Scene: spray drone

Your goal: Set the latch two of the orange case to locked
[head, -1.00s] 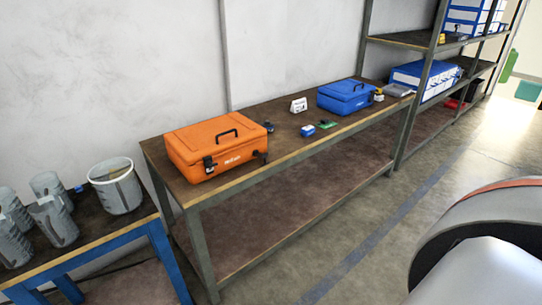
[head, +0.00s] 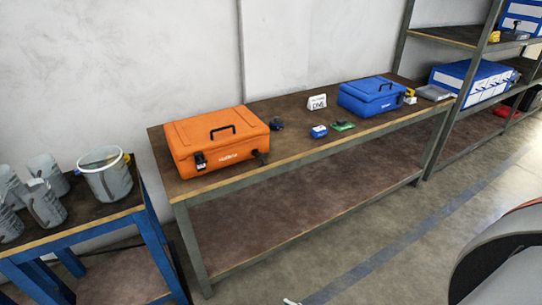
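The orange case (head: 217,140) stands shut on the left part of the long brown workbench (head: 290,105), with a black handle on its lid. Its front carries a black latch at the left (head: 200,161) and another dark latch at the right (head: 261,158). The right one seems to stick out from the front; the picture is too small to tell the exact latch positions. A grey and red rounded part, likely my own arm, shows at the lower right, far from the case.
A blue case (head: 371,96) stands further right on the bench, with a white card (head: 317,103), a small blue box (head: 319,131) and a green board (head: 343,126) nearby. A blue-framed table with a grey bucket (head: 106,174) is at the left. The floor before the bench is mostly clear.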

